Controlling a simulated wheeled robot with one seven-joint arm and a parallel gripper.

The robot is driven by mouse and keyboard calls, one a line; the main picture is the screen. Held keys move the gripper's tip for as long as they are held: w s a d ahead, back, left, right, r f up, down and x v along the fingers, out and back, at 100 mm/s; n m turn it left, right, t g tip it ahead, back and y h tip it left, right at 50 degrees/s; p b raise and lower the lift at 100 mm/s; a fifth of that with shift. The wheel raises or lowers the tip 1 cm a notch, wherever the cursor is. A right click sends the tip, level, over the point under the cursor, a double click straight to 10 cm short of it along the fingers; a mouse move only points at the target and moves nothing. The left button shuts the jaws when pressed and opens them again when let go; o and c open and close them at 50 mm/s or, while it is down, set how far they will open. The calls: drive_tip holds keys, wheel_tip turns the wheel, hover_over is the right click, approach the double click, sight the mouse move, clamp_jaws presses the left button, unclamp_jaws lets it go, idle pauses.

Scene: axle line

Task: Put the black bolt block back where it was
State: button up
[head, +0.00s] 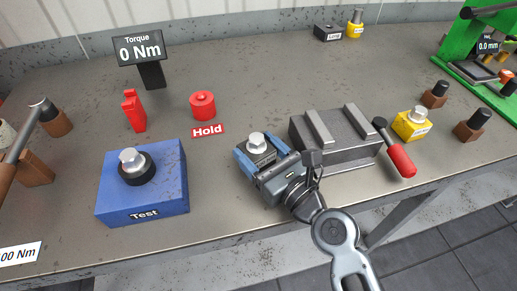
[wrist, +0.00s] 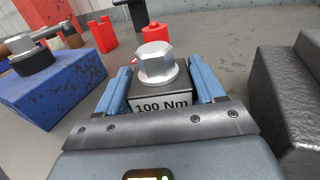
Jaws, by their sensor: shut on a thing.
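The black bolt block (head: 262,153) has a silver hex bolt upright on top. In the wrist view the black bolt block (wrist: 160,103) shows a "100 Nm" label on its near face. My gripper (head: 257,160) is shut on it, with one blue finger along each side; the fingers also show in the wrist view (wrist: 162,88). The block is level, between the blue test block and the grey vise. I cannot tell whether its underside touches the bench. A label ending in "00 Nm" (head: 20,254) lies at the bench's front left.
The blue test block (head: 170,190) stands left, the grey vise (head: 338,150) with its red-handled lever (head: 401,160) close on the right. A red cylinder (head: 203,105) and a "Hold" label (head: 208,131) are behind. A yellow bolt block (head: 405,127) stands farther right.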

drive_tip(key=o, duration=1.6)
drive_tip(key=shift+f, duration=0.3)
drive_tip(key=shift+r, duration=0.2)
drive_tip(key=v, duration=0.4)
drive_tip(key=b+v, duration=0.1)
drive_tip(key=v, duration=0.3)
drive_tip(key=r+v, duration=0.1)
drive_tip(key=v, duration=0.3)
drive_tip(key=shift+r, duration=0.15)
drive_tip(key=shift+s, duration=0.1)
